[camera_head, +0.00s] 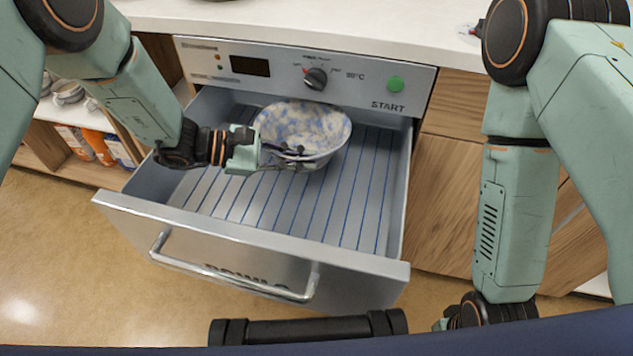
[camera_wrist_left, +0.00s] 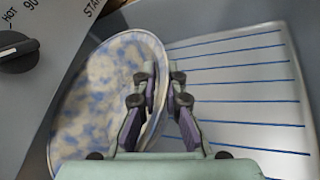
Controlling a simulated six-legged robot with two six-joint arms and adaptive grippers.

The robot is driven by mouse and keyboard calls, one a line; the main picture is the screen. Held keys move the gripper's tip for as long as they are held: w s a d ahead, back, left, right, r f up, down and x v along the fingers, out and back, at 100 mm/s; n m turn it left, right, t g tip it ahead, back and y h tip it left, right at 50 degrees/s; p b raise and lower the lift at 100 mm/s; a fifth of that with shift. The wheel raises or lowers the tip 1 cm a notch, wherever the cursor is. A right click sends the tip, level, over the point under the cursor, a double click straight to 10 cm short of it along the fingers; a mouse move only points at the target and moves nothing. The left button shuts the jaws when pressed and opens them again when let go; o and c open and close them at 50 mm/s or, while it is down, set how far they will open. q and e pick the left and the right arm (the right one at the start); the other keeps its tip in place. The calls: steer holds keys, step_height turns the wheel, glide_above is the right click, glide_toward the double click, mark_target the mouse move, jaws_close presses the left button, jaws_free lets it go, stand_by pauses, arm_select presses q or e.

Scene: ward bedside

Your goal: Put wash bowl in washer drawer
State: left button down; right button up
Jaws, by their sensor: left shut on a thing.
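The wash bowl (camera_head: 305,128), cream with blue mottling, is over the back part of the open washer drawer (camera_head: 250,232), inside its walls. My left gripper (camera_head: 296,158) is shut on the bowl's near rim. The left wrist view shows the bowl (camera_wrist_left: 98,95) tilted, with its rim between the fingers of the left gripper (camera_wrist_left: 160,95). I cannot tell whether the bowl's underside touches the drawer floor. My right arm hangs at the right, and its gripper is almost wholly hidden at the bottom edge.
The washer's control panel (camera_head: 350,78) with a dial and green START button is just behind the bowl, under a white counter (camera_head: 300,22). The drawer's front and right floor are empty. A shelf with bowls and orange items (camera_head: 98,145) stands at the left.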

mark_target(320, 158)
arm_select(q)
steer(key=d, duration=0.3)
steer(key=shift+w+d+f+b, duration=0.1)
steer(key=shift+d+f+b, duration=0.05)
steer(key=shift+d+b, duration=0.2)
steer(key=f, duration=0.1)
steer(key=f+b, duration=0.1)
steer(key=shift+a+f, duration=0.2)
steer(key=shift+f, duration=0.2)
steer(key=shift+w+a+f, duration=0.1)
steer(key=shift+f, duration=0.35)
step_height(320, 158, down, 3)
steer(key=shift+b, duration=0.9)
steer(key=shift+f, duration=0.1)
steer(key=c, duration=1.4)
jaws_free()
